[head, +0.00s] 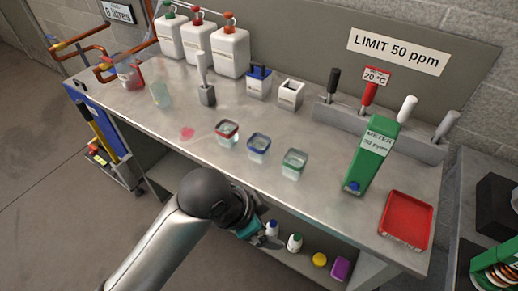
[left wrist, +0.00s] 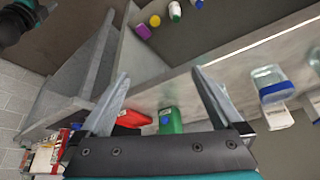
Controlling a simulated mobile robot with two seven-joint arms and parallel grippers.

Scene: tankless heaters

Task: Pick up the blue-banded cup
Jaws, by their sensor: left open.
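The blue-banded cup (head: 258,147) stands upright on the grey bench, between a red-banded cup (head: 227,134) and a green-banded cup (head: 293,164). My left gripper (head: 268,241) is open and empty, in front of the bench's near edge and below the cups in the picture. It is apart from all three. In the left wrist view, which looks upside down, its two fingers (left wrist: 160,85) are spread with nothing between them. A clear cup with a blue band (left wrist: 276,92) shows there to the right of the fingers.
White jugs (head: 230,52), small boxes (head: 290,94) and a rack of handles (head: 385,125) stand behind the cups. Small bottles (head: 294,243) sit on the lower shelf. The bench edge lies between gripper and cups.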

